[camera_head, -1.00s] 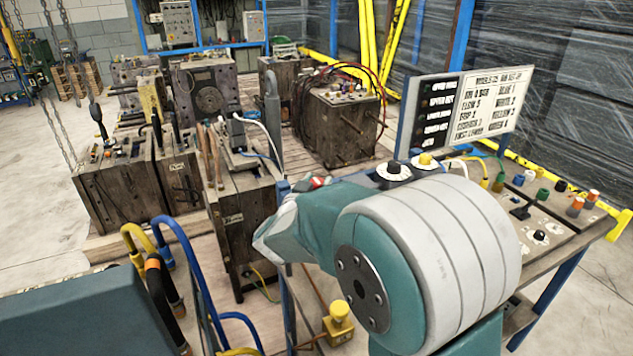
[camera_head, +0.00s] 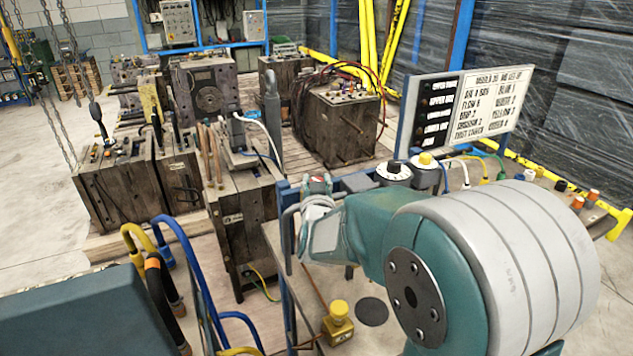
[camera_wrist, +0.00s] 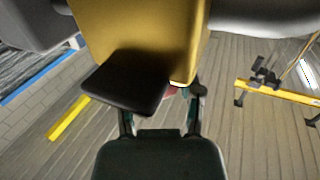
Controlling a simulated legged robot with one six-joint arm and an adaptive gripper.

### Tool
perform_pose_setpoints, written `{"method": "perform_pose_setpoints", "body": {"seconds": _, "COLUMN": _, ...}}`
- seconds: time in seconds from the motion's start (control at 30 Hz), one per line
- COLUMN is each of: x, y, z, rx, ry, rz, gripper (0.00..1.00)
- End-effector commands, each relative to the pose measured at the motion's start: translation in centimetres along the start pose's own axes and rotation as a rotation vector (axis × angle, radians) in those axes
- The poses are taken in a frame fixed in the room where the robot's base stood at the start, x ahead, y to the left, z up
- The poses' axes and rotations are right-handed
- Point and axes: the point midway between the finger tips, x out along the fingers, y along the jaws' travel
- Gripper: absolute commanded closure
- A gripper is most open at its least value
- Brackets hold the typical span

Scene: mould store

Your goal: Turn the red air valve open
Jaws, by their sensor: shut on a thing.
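The red air valve (camera_head: 317,184) shows as a small red part at the left end of the bench's back rail in the head view, partly hidden by my gripper. In the wrist view a sliver of red (camera_wrist: 172,91) shows between my fingers, below a gold-coloured block (camera_wrist: 145,35) and beside a flat black piece (camera_wrist: 127,82). My gripper (camera_head: 317,196) is at the valve and shut on it. In the wrist view its dark fingers (camera_wrist: 163,105) stand on either side of the red part. The valve's exact turn angle cannot be made out.
Wooden-looking mould blocks (camera_head: 240,205) stand to the left. A yellow box (camera_head: 338,322) sits below my arm.

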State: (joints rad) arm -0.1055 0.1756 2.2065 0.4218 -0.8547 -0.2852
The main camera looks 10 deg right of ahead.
Motion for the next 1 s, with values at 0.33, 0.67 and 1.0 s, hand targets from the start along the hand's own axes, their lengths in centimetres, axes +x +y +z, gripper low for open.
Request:
{"method": "perform_pose_setpoints", "body": {"seconds": 0.33, "x": 0.07, "y": 0.21, "z": -0.02, "rx": -0.001, "ry": 0.001, "rz": -0.222, "gripper": 1.00}}
{"method": "perform_pose_setpoints", "body": {"seconds": 0.67, "x": 0.13, "y": 0.17, "z": -0.08, "rx": -0.002, "ry": 0.003, "rz": -0.439, "gripper": 1.00}}
{"method": "perform_pose_setpoints", "body": {"seconds": 1.0, "x": 0.17, "y": 0.16, "z": -0.08, "rx": -0.002, "ry": 0.003, "rz": -0.677, "gripper": 1.00}}
